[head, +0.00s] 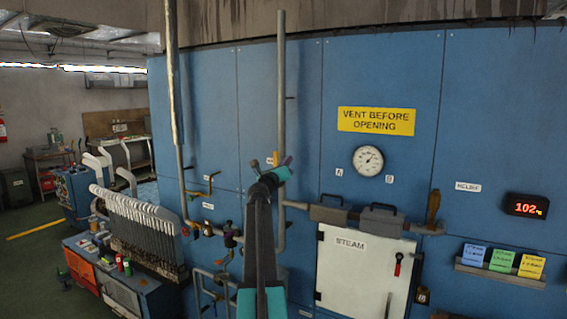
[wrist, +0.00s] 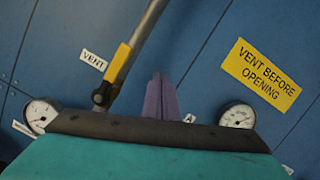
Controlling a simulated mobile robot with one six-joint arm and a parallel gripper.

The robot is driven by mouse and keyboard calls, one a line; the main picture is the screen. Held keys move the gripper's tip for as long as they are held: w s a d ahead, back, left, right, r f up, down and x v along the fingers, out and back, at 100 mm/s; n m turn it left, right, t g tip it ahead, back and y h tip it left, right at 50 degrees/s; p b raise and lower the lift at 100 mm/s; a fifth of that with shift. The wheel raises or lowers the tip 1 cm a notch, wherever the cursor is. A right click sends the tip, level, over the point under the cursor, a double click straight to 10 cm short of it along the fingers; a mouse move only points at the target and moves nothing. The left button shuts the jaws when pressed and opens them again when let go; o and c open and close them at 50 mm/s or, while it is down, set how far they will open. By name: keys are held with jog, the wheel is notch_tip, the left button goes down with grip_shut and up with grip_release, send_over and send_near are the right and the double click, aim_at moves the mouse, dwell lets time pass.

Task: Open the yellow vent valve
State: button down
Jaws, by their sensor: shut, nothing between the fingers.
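The yellow vent valve (wrist: 118,63) is on a grey pipe, beside a white VENT label, at the upper left of the wrist view. Its yellow lever lies roughly along the pipe from a dark hub. In the head view only a small yellow bit (head: 275,158) shows, by my wrist; most of the valve is hidden behind my arm. My gripper (wrist: 160,98) has its purple fingers shut and empty, to the right of the valve and apart from it in the picture. In the head view my gripper (head: 287,161) is in front of the vertical pipe.
A yellow VENT BEFORE OPENING sign (head: 376,121) and a round gauge (head: 368,160) are on the blue wall. Below are a white STEAM door (head: 355,270) and a wooden-handled lever (head: 433,208). Other pipes and small valves (head: 207,230) stand left of my arm.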

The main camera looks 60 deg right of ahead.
jog(key=s+a+b, duration=0.1)
jog(key=a+b, duration=0.1)
jog(key=a, duration=0.6)
jog(key=shift+a, duration=0.2)
jog(key=shift+s, duration=0.1)
dwell(0.3)
